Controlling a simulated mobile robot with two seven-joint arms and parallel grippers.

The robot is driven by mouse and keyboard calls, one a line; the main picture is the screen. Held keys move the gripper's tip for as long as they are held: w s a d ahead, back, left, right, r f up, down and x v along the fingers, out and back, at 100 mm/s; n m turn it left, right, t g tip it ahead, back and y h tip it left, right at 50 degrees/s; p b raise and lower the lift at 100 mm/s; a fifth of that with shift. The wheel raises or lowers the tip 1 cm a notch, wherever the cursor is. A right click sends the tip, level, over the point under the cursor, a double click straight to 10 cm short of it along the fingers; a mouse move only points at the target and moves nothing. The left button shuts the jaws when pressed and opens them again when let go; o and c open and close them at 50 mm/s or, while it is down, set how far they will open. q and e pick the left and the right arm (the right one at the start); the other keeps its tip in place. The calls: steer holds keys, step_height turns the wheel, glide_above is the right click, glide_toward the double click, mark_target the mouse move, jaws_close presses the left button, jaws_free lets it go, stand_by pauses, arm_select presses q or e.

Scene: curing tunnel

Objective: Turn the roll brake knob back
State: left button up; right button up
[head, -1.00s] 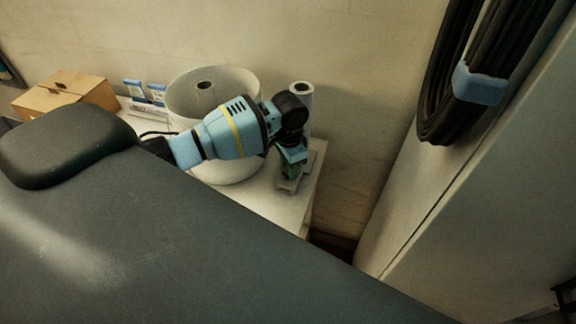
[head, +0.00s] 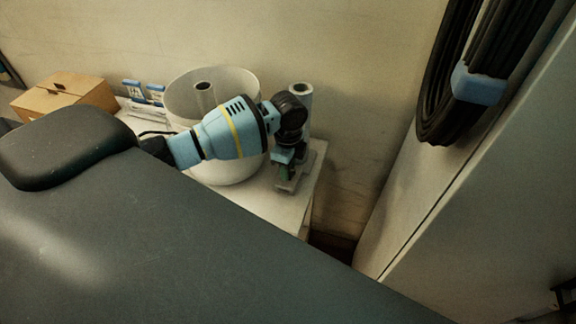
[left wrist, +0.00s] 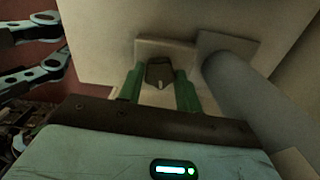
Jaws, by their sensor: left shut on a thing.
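The roll brake knob (left wrist: 160,74) is a small dark piece with a pale mark, in front of a light plate. In the left wrist view my left gripper (left wrist: 160,90) has one green finger on each side of it and is shut on it. In the head view the left gripper (head: 286,170) points down over a small grey base at the table's right end. The knob is hidden there behind the gripper. A pale upright roll (head: 301,98) stands just behind my left wrist and shows as a grey cylinder in the wrist view (left wrist: 243,100).
A large white drum (head: 183,93) stands behind my left forearm on the white table (head: 270,203). A cardboard box (head: 62,94) and small blue-and-white packs (head: 133,89) are farther left. Black cables (head: 450,110) hang at the right by a pale cabinet (head: 470,210).

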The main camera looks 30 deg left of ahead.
arm_select(q)
steer(key=shift+m, duration=0.5)
steer(key=o, duration=1)
steer(key=shift+r, duration=3.95)
